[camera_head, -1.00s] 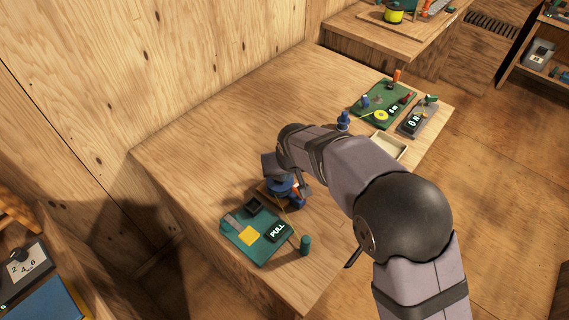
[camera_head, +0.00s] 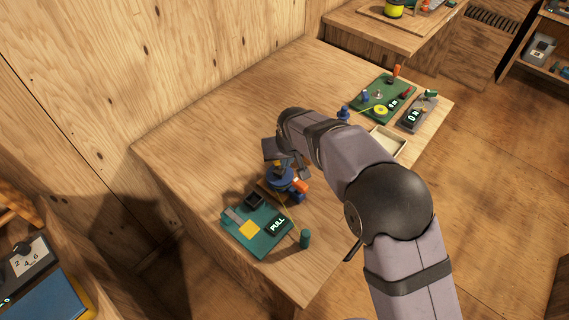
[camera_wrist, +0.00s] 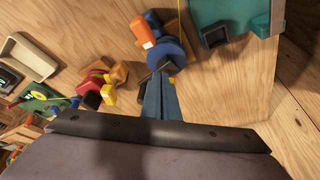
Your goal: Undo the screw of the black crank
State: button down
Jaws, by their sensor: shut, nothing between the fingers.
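A blue reel (camera_head: 280,180) with an orange knob (camera_head: 300,186) stands on the table behind the green board marked PULL. In the wrist view the reel (camera_wrist: 172,52) is just beyond my fingertips, with the orange knob (camera_wrist: 142,30) to their upper left. My gripper (camera_wrist: 164,78) is shut and empty, its two blue fingers together and pointing at the reel. I cannot tell whether the tips touch it. In the head view my gripper (camera_head: 302,168) is beside the reel's top, partly hidden by my wrist. I cannot make out the black crank or its screw clearly.
An empty cream tray (camera_head: 387,141), another green board (camera_head: 366,108) and a grey ON box (camera_head: 416,118) are on the right. The left table surface is clear.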

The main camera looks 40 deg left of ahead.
jog(key=shift+w+r, duration=0.2)
jog(key=shift+w, duration=0.35)
jog(key=shift+a, duration=0.15)
jog(key=shift+s+a+f, duration=0.2)
jog(key=shift+s+a, duration=0.15)
jog(key=shift+s, duration=0.3)
jog(key=shift+d+b, duration=0.15)
jog(key=shift+b, duration=0.15)
